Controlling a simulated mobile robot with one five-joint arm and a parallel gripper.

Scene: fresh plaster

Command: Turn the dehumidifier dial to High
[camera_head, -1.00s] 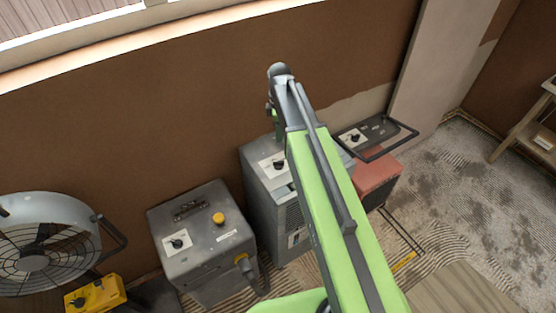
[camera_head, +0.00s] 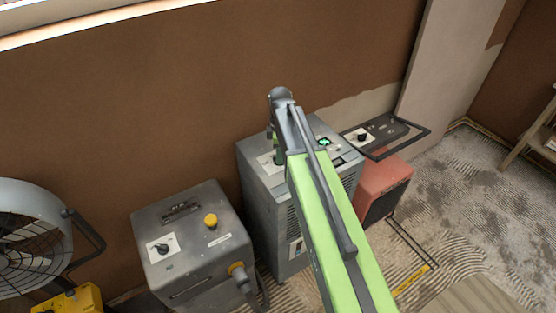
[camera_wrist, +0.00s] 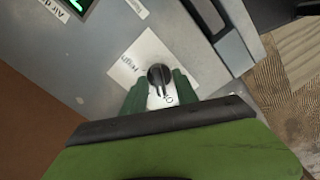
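The dehumidifier (camera_head: 262,200) appears to be the tall grey middle unit with a lit green display (camera_head: 323,142). In the wrist view, a label beside the display reads "Air d" before it is cut off. A round black dial (camera_wrist: 160,75) sits on a white plate (camera_wrist: 145,50) with a "High" label and a partly covered label at the lower right. My gripper (camera_wrist: 160,84) is open, its two green fingers on either side of the dial, with small gaps visible. In the head view my gripper (camera_head: 277,152) is over the unit's top and hides the dial.
A grey box (camera_head: 190,245) with its own dial and a yellow knob stands to the left. A red heater (camera_head: 383,185) with a dial panel and black handle stands to the right. A fan (camera_head: 30,230) is at far left. A wall (camera_head: 180,95) rises behind.

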